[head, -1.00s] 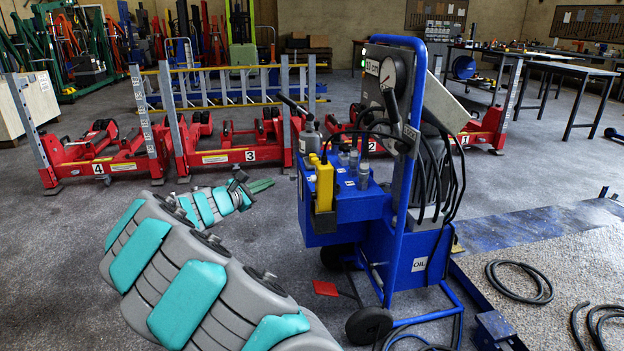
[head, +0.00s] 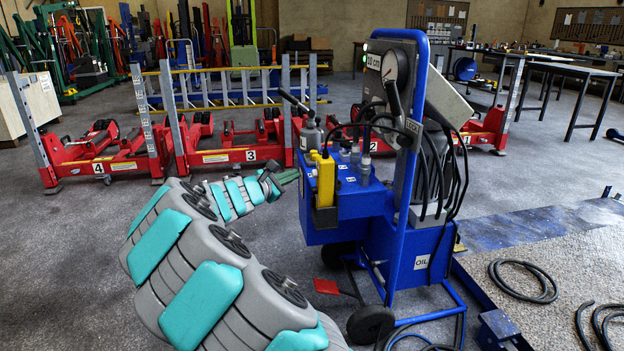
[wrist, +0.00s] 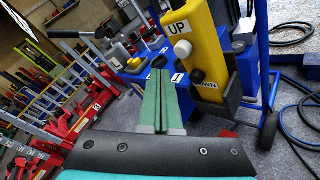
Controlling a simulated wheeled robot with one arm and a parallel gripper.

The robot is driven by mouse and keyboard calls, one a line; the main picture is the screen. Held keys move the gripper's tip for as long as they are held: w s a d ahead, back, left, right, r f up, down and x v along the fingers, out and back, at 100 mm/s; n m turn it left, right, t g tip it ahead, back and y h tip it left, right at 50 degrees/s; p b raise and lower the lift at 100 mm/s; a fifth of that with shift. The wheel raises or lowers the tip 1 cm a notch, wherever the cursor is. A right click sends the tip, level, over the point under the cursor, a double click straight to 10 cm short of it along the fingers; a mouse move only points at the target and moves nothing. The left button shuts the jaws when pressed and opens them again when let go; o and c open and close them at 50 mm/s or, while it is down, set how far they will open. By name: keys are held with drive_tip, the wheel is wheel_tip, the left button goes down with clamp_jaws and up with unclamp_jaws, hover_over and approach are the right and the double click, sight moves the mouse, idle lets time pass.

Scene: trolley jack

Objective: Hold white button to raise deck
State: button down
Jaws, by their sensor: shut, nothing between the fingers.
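The yellow pendant (head: 325,182) hangs on the left front of the blue wheeled power unit (head: 412,258). In the wrist view the pendant (wrist: 200,40) has an UP label with a round white button (wrist: 183,49) below it. Lower down are a dark button (wrist: 197,76) and a DOWN label. My gripper (wrist: 159,74) has its green fingers together and empty, pointing at the blue box left of the pendant, apart from the white button. In the head view my gripper (head: 288,177) is just left of the pendant, whose button face is not visible.
Red numbered jacks (head: 230,150) stand behind. A speckled grey platform (head: 570,265) with coiled hoses lies at the right. A red pedal (head: 326,287) is on the floor. Open floor lies left of the unit.

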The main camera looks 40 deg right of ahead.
drive_tip(key=shift+s+d, duration=0.45)
drive_tip(key=shift+d, duration=0.3)
drive_tip(key=shift+s+d, duration=0.1)
drive_tip(key=shift+d, duration=0.05)
idle(1.5)
drive_tip(key=shift+s+d, duration=0.15)
drive_tip(key=shift+d, duration=0.05)
drive_tip(key=shift+s+d+b, duration=0.3)
drive_tip(key=shift+d+b, duration=0.15)
drive_tip(key=shift+d, duration=0.05)
idle(3.3)
idle(1.2)
drive_tip(key=shift+w+a+p, duration=0.4)
drive_tip(key=shift+w+a, duration=0.15)
drive_tip(key=shift+a, duration=0.3)
